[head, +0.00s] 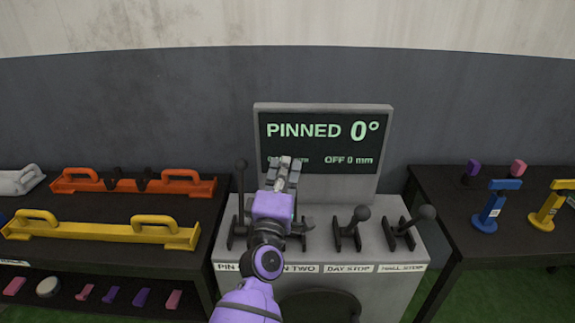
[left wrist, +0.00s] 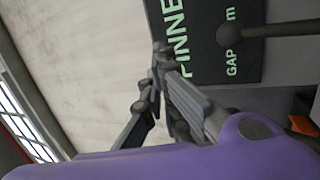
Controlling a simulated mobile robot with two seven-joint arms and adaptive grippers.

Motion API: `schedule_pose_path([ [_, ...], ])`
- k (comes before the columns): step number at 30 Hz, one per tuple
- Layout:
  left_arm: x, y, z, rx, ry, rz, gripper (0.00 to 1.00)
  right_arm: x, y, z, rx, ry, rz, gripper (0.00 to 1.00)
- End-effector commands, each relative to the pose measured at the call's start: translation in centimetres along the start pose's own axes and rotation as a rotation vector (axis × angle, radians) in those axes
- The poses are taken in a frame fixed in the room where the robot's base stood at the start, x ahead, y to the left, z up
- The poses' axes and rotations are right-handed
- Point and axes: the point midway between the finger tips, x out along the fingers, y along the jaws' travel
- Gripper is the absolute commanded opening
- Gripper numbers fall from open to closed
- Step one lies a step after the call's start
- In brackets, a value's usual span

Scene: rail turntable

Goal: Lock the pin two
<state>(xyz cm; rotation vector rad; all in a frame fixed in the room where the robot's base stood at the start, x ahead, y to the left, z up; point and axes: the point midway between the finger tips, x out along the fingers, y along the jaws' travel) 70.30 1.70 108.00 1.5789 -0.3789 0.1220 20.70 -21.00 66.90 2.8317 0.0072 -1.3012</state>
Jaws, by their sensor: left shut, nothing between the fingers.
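The grey control console (head: 375,268) carries a row of black levers above printed labels. The pin two label (head: 300,268) is partly covered by my arm. My left gripper (head: 286,162) is shut and empty, raised in front of the console's screen. Its fingers also show in the left wrist view (left wrist: 160,52). The screen (head: 340,132) reads "PINNED 0°" and "OFF 0 mm". My right gripper is not in view.
The leftmost lever (head: 241,190) stands upright beside my gripper; a ball-ended lever shows in the left wrist view (left wrist: 275,31). Dark tables with orange, yellow and blue tools flank the console.

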Motion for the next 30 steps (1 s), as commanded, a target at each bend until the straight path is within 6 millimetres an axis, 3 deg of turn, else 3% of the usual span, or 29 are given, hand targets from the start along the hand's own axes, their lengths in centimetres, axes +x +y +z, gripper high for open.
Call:
schedule_pose_path([
  [6, -1.5, 1.7, -0.2, 0.001, 0.000, 0.000, 0.00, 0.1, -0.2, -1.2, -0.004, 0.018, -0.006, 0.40],
  [19, -1.7, 1.8, -0.1, 0.011, -0.001, -0.001, 0.00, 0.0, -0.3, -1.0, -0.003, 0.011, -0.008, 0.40],
  [22, -1.6, 1.6, 0.3, 0.093, -0.021, -0.013, 0.00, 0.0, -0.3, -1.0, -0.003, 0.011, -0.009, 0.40],
  [24, -1.7, 1.8, 1.0, 0.245, -0.055, -0.021, 0.00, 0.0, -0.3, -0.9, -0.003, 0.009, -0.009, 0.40],
  [26, -3.4, -0.1, 0.8, 0.417, -0.092, -0.069, 0.00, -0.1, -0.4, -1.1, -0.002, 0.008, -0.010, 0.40],
  [30, -8.7, -5.3, -0.4, 0.700, -0.168, -0.196, 0.00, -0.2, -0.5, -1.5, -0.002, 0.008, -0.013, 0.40],
])
